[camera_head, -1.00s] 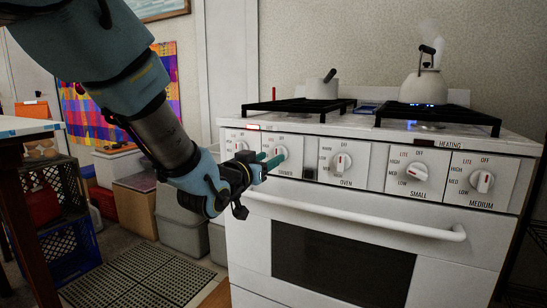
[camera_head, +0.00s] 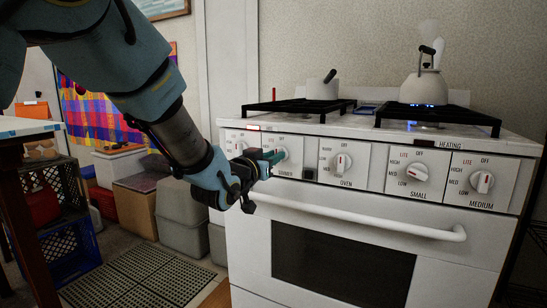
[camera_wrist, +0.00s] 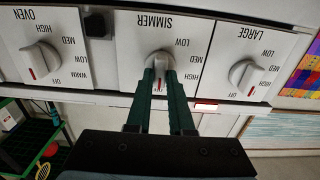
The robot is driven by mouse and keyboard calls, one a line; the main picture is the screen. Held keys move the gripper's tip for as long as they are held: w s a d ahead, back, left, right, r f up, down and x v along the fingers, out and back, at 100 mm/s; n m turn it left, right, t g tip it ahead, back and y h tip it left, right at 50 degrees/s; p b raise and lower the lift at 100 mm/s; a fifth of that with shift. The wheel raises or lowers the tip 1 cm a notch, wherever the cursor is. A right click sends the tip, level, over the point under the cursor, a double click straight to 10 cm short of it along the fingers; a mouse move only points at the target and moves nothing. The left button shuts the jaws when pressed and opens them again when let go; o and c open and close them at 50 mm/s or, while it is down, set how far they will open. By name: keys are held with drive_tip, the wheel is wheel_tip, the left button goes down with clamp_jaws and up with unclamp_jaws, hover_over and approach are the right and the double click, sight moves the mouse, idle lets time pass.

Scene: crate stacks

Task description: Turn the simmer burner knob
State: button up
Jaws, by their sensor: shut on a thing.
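The simmer knob (camera_wrist: 160,63) is a white round knob with a red mark on a panel labelled SIMMER. In the wrist view, which shows the labels upside down, its red mark points toward OFF. My gripper (camera_wrist: 161,76) has its two green fingers on either side of this knob, closed on its grip. In the head view my gripper (camera_head: 271,160) reaches the stove front from the left, and the simmer knob (camera_head: 281,153) is partly hidden behind the fingers.
The oven knob (camera_wrist: 38,62) and large burner knob (camera_wrist: 246,76) flank the simmer knob. The oven door handle (camera_head: 360,217) runs below the panel. A kettle (camera_head: 423,87) stands over a blue flame at the right, and a pot (camera_head: 322,88) sits on the left grate.

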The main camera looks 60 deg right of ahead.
drive_tip(key=shift+n, duration=0.3)
clamp_jaws()
drive_tip(key=shift+w+n+b, duration=0.1)
drive_tip(key=shift+n+b, duration=0.6)
drive_tip(key=shift+n, duration=2.4)
drive_tip(key=o, duration=0.8)
unclamp_jaws()
drive_tip(key=shift+c, duration=0.2)
drive_tip(key=shift+a, duration=0.1)
drive_tip(key=a, duration=1)
drive_tip(key=shift+a, duration=0.3)
